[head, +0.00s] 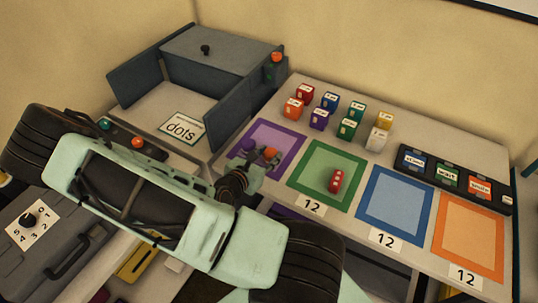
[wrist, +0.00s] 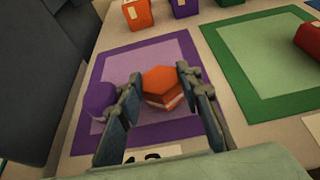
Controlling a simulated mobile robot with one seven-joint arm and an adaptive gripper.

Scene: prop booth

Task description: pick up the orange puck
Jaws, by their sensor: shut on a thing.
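The orange puck (wrist: 163,82) is six-sided with a pale band on its side. It sits between the two fingers of my gripper (wrist: 158,98) in the wrist view, over the purple square mat (wrist: 180,52). In the head view the orange puck (head: 271,153) shows at the tip of my gripper (head: 262,162), above the same mat. My gripper is shut on the puck. I cannot tell whether the puck touches the mat. A purple piece (wrist: 99,97) lies on the mat just left of my gripper, outside the fingers.
A green mat (head: 300,172) with a red block (head: 336,180) lies to the right, then blue (head: 368,205) and orange (head: 470,232) mats. Several small labelled boxes (head: 330,101) stand behind. A grey open-doored cabinet (head: 220,55) stands at back left.

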